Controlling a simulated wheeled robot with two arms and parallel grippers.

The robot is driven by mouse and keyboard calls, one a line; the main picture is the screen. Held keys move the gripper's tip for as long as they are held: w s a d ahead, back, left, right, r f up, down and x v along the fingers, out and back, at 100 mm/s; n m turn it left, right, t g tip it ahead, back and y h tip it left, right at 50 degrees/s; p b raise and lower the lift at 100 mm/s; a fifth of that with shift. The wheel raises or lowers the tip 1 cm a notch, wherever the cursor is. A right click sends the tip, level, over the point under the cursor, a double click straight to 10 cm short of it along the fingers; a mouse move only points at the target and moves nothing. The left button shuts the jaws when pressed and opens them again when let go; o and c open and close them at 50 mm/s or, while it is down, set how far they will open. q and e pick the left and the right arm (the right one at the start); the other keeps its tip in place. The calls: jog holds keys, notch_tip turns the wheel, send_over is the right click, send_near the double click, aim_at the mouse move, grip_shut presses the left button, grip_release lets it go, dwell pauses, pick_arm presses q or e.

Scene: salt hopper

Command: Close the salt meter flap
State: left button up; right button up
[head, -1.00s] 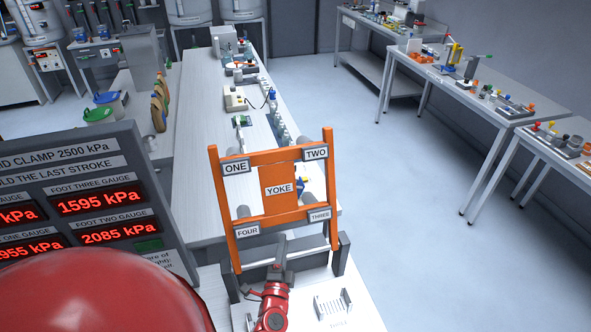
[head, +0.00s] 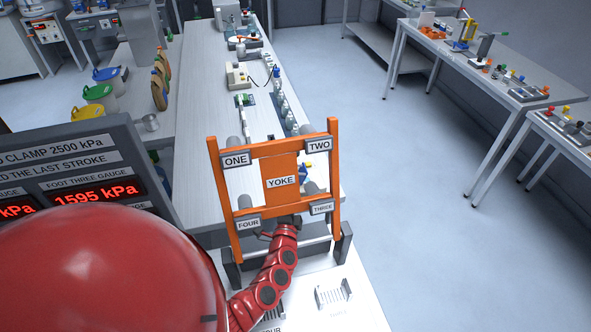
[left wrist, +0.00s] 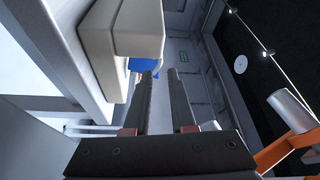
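I cannot clearly pick out the salt meter flap in either view. A cream block (left wrist: 127,40) hangs at the upper left in the left wrist view, with a small blue part (left wrist: 137,65) beyond its lower edge. I cannot tell whether either belongs to the salt meter. My left gripper (left wrist: 159,75) has its two dark fingers apart with nothing between them, just right of the cream block. In the head view, my red left arm reaches to the lower bar of the orange yoke frame (head: 282,182), and its gripper end is largely hidden there. My right gripper is not in view.
The orange frame stands upright at the near bench end; part of it (left wrist: 285,150) shows at lower right in the wrist view. A gauge panel (head: 75,160) stands left. The long white bench (head: 205,110) runs away behind the frame. Open floor (head: 415,230) lies right.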

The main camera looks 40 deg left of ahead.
pick_arm(q)
jog(key=x, duration=0.9)
jog(key=shift+b, duration=0.3)
jog(key=shift+c, duration=0.2)
grip_shut()
